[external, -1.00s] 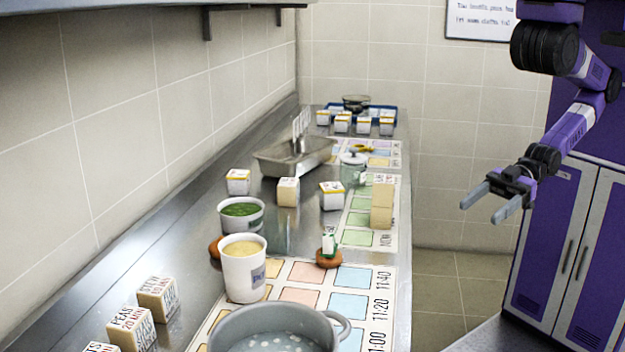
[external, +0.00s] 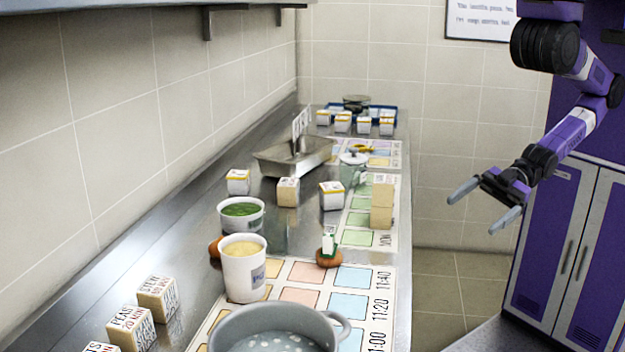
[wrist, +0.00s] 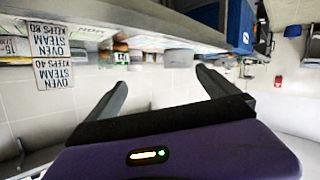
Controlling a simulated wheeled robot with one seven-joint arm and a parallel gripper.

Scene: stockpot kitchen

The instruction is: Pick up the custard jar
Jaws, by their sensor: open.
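No label that I can read says custard. In the external view, a tall white pot (external: 243,276) with yellow contents stands upright on the counter, partly on the coloured chart. A lidded glass jar (external: 353,170) stands farther back beside a metal tray; its contents are unclear. I cannot tell which of the two is the custard jar. My gripper (external: 472,214) is open and empty, in the air right of the counter and apart from both. In the wrist view my gripper's fingers (wrist: 161,77) are spread with nothing between them.
A grey pot (external: 272,338) stands at the front. A bowl of green food (external: 241,213), several labelled blocks and cartons, and an orange-brown item (external: 329,257) crowd the counter (external: 205,277). The metal tray (external: 292,157) is behind. Purple cabinets (external: 562,245) are at right.

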